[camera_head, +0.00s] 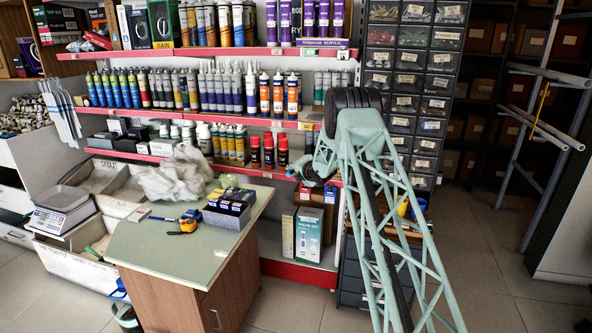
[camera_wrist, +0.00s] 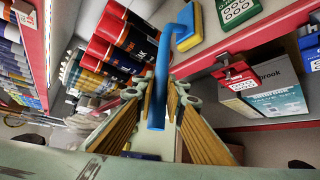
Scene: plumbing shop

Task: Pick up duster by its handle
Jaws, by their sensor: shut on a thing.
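The duster's bent blue handle (camera_wrist: 161,85) lies between my gripper's brown finger pads (camera_wrist: 166,98) in the wrist view. My gripper is shut on it, and the handle runs up and bends to the right at its top. My arm hides part of this area.
Red cans (camera_wrist: 125,45) stand close to the left of the handle. Cartons (camera_head: 308,232) stand on the lowest shelf. A counter (camera_head: 165,245) on the left holds a tape measure (camera_head: 185,225) and small boxes (camera_head: 228,205). Open floor lies in front.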

